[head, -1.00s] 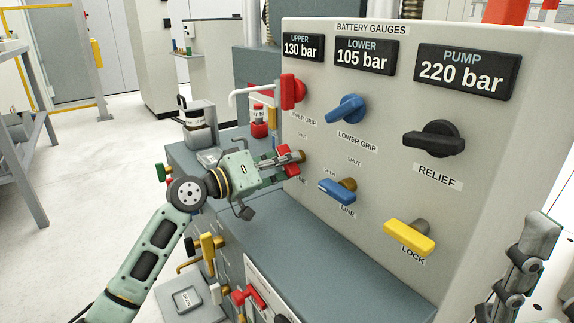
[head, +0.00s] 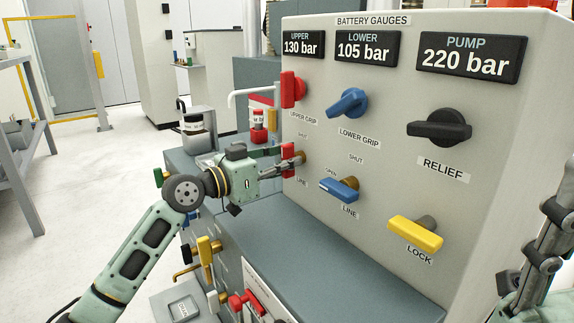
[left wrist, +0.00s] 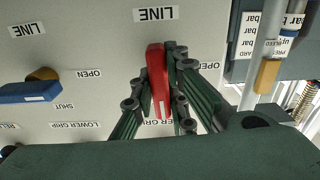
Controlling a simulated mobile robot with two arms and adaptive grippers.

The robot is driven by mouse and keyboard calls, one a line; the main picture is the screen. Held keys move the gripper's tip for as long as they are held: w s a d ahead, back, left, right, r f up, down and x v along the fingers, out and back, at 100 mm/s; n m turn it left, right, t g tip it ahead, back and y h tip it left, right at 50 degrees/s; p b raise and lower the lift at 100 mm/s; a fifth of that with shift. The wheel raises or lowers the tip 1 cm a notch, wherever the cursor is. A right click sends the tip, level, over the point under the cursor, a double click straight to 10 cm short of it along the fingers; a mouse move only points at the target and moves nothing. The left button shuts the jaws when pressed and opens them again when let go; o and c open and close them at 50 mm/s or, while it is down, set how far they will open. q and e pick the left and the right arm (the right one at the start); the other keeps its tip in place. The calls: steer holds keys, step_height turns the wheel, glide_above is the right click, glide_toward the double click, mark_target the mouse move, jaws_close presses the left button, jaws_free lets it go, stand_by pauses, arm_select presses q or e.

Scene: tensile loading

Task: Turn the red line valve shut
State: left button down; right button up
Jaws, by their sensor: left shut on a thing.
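The red line valve handle (head: 288,157) is at the lower left of the panel face, below the red upper grip valve. My left gripper (head: 283,166) is shut on it from the left, with its fingers on either side. In the left wrist view, which is upside down, the red handle (left wrist: 157,80) stands almost upright between the dark green fingers (left wrist: 160,92). A LINE label is above it and an OPEN label is to its right. The handle and fingers cover the space where its SHUT label would show.
The blue line valve (head: 339,190) and yellow lock valve (head: 415,233) are to the right. The red upper grip valve (head: 290,90), blue lower grip valve (head: 347,103) and black relief valve (head: 440,130) are above. A grey-green ledge (head: 310,255) runs below the panel.

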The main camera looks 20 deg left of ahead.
arm_select(q)
steer(key=shift+f, duration=0.15)
stand_by(0.3)
steer(key=c, duration=1.7)
jaws_free()
steer(key=shift+s, duration=0.1)
steer(key=shift+s+a, duration=0.25)
steer(key=shift+a, duration=0.05)
steer(key=v, duration=1.1)
